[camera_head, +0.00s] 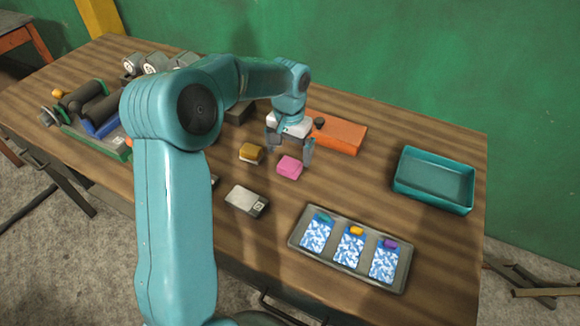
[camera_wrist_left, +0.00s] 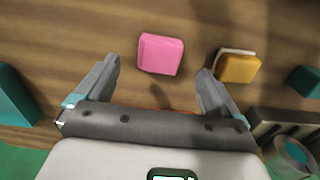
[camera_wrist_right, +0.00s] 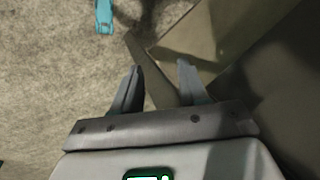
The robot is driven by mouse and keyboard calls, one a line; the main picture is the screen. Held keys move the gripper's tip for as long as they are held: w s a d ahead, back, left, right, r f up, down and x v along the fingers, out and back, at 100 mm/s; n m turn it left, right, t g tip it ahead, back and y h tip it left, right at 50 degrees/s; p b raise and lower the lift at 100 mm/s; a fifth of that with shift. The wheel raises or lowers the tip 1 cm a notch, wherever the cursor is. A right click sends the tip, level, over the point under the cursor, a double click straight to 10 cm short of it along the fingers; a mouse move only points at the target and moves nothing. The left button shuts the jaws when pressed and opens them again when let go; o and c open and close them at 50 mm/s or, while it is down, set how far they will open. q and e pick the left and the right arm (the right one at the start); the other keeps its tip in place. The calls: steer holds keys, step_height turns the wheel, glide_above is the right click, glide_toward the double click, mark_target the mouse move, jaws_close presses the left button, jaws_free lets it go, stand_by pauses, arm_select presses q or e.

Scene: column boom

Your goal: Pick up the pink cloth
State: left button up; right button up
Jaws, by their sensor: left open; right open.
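The pink cloth (camera_head: 289,167) is a small folded block lying flat on the wooden table, near the middle in the head view. In the left wrist view the pink cloth (camera_wrist_left: 160,54) lies just beyond the fingertips, between their lines. My left gripper (camera_head: 289,152) is open and empty above the table, close to the cloth; its fingers show apart in the left wrist view (camera_wrist_left: 160,82). My right gripper (camera_wrist_right: 160,80) is open and empty, seen only in its own wrist view, over grey floor and flat brownish surfaces.
A mustard block on a pale one (camera_head: 251,153) sits left of the cloth. A grey scale-like box (camera_head: 246,201) is nearer. A tray with blue-white packets (camera_head: 297,245) lies front right, a teal bin (camera_head: 434,205) right, an orange block (camera_head: 338,135) behind. Bare table lies right of the cloth.

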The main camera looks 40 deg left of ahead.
mark_target(290, 164)
arm_select(q)
step_height(290, 164, down, 5)
steer(key=shift+w+f, duration=0.15)
steer(key=shift+f, duration=0.05)
steer(key=c, duration=1)
steer(key=shift+c, duration=0.3)
steer(key=shift+r, duration=0.1)
step_height(290, 164, up, 20)
steer(key=p, duration=0.1)
steer(key=shift+p, duration=0.4)
steer(key=shift+o, duration=0.5)
